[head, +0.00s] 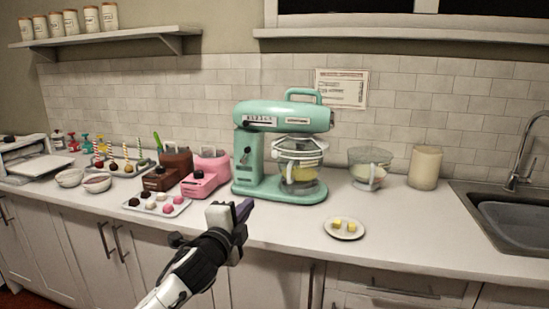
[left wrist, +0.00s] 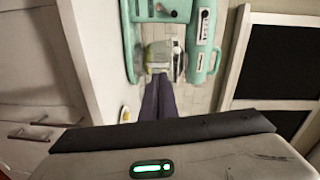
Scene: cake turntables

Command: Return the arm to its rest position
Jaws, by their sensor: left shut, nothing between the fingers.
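My left gripper (head: 244,209) is raised in front of the counter's front edge, below and left of the teal stand mixer. Its purple fingers are together with nothing between them. In the left wrist view the shut fingers (left wrist: 160,100) point toward the mixer (left wrist: 200,45). The left forearm comes up from the bottom of the head view. My right gripper is in neither view.
The teal stand mixer (head: 250,152) with a glass bowl (head: 299,174) stands at the counter's middle. A plate of butter pieces (head: 344,229) sits near the front edge. A tray of cake balls (head: 157,205) and pink machine (head: 206,177) are left. A sink (head: 512,222) is right.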

